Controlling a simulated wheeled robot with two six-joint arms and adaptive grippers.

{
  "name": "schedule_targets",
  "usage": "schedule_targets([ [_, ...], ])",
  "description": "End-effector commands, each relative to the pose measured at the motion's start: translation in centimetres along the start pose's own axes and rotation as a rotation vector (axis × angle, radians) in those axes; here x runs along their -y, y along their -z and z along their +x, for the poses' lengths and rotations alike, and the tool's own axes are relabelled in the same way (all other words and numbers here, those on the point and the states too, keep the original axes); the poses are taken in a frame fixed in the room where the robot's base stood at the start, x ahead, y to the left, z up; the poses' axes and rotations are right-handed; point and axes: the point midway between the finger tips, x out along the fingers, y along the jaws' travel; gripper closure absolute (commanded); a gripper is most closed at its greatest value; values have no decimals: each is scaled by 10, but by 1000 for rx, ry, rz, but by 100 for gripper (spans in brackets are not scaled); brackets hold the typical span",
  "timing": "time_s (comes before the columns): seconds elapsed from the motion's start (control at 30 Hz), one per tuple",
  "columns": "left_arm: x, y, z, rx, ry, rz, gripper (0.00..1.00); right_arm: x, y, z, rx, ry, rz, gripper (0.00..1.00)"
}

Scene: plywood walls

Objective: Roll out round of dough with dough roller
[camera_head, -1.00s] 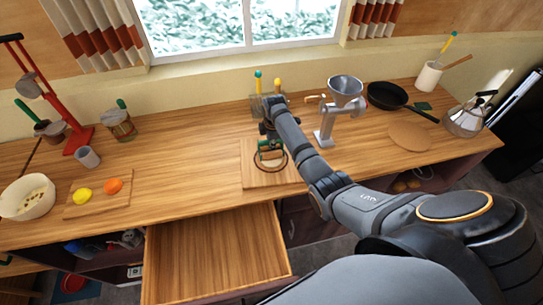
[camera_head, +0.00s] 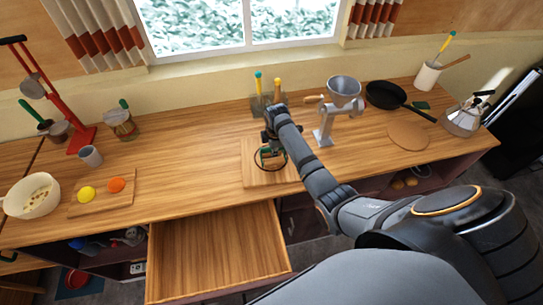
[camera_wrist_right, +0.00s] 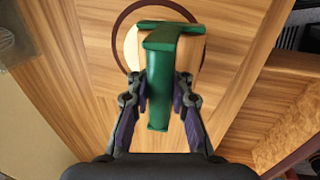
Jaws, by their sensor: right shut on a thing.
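The dough roller (camera_wrist_right: 160,75) has a green handle and frame with a tan wooden cylinder. In the head view it (camera_head: 267,153) is over the cutting board (camera_head: 256,178). My right gripper (camera_wrist_right: 161,95) is shut on its green handle, one finger on each side. The pale round of dough (camera_wrist_right: 131,47) lies within a dark ring on the board, partly hidden under the roller. Whether the roller touches the dough cannot be told. My left gripper is in neither view.
A grinder (camera_head: 325,135) stands right of the board, and a utensil holder (camera_head: 262,104) behind it. A small board with orange (camera_head: 116,184) and yellow (camera_head: 86,194) fruits lies left. An open drawer (camera_head: 215,255) juts out in front. The counter between the boards is clear.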

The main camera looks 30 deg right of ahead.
Motion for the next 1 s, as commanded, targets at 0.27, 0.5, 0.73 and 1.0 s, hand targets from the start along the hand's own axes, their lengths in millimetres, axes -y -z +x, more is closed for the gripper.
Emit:
schedule_targets([
  [0.27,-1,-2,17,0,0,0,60,-17,0,7,0,2,1,100],
  [0.5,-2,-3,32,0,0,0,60,-34,0,11,1,2,0,100],
  [0.73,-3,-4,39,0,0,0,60,-44,0,10,1,2,0,100],
  [1.0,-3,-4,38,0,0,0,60,-44,0,9,1,1,0,100],
])
